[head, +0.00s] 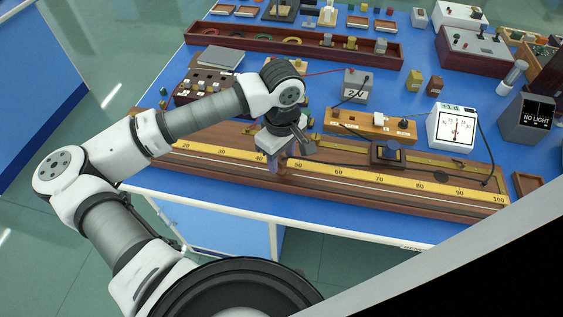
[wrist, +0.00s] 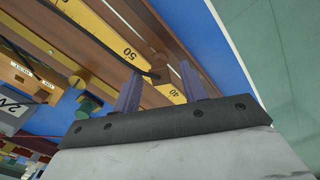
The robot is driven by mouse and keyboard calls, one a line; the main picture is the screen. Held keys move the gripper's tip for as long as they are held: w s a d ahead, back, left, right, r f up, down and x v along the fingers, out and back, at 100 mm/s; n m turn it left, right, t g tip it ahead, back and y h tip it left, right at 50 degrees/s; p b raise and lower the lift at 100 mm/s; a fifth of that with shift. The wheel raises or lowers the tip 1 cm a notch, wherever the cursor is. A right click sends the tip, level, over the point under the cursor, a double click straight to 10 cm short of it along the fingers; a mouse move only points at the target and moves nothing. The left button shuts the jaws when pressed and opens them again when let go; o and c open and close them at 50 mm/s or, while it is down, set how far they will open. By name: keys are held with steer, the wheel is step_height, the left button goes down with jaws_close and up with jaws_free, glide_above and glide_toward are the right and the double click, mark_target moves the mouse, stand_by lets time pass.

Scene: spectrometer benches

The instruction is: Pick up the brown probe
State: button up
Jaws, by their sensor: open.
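The brown probe (wrist: 162,67) is a small brown block with a dark cable leading off to its left in the wrist view. It sits on the long wooden wire board (head: 400,195), beside the yellow scale between the 40 and 50 marks. My gripper (wrist: 158,72) is open, with its two purple-grey fingers on either side of the probe in the picture. I cannot tell whether they touch it. In the head view my gripper (head: 273,165) points down over the board near the 45 mark and mostly hides the probe.
A dark block (head: 387,153) with a cable stands on the board to the right. Behind are a wooden resistor strip (head: 370,124), a grey 2V cell (head: 357,84) and a white meter (head: 452,128). The bench's front strip (head: 330,222) is clear.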

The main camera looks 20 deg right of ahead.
steer(key=shift+f, duration=1.05)
jaws_close()
steer(key=shift+r, duration=0.15)
